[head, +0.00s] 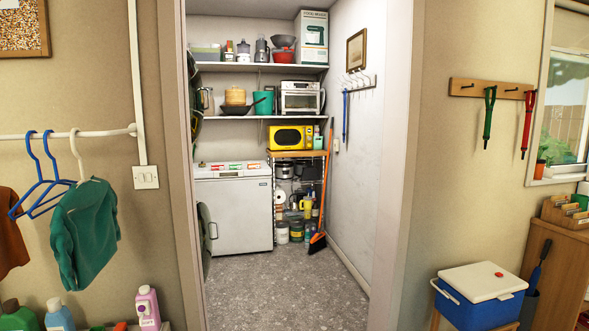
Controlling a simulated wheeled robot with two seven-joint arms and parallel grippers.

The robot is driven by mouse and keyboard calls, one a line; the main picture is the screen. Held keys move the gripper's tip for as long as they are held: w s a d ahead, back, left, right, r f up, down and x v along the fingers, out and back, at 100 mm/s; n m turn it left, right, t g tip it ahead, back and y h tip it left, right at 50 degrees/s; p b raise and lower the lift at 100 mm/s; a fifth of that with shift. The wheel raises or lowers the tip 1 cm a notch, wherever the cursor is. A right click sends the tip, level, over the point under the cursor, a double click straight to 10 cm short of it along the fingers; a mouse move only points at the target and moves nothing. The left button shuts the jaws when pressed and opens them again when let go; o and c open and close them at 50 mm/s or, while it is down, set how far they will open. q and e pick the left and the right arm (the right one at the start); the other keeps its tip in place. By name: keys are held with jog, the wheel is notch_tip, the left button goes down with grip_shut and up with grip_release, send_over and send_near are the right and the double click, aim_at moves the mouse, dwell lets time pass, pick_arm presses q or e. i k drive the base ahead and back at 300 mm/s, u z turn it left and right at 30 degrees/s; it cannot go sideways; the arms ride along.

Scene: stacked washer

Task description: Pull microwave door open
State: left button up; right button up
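The yellow microwave (309,138) stands on a wooden-topped rack inside the small room beyond the doorway. It is small and far off in the head view. Its front, with a dark window (288,137), faces me, and its door looks shut. A handle is too small to make out. Neither of my grippers is in view.
The doorway opens onto clear grey floor (282,285). A white chest appliance (233,215) stands left of the rack (297,154). A broom (323,195) leans at the rack's right. A blue cooler (480,302) is outside, right of the doorway; hanging clothes (85,228) are left.

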aim_at(285, 137)
jog(key=z, duration=0.1)
jog(key=i, duration=4.75)
jog(key=u, duration=0.95)
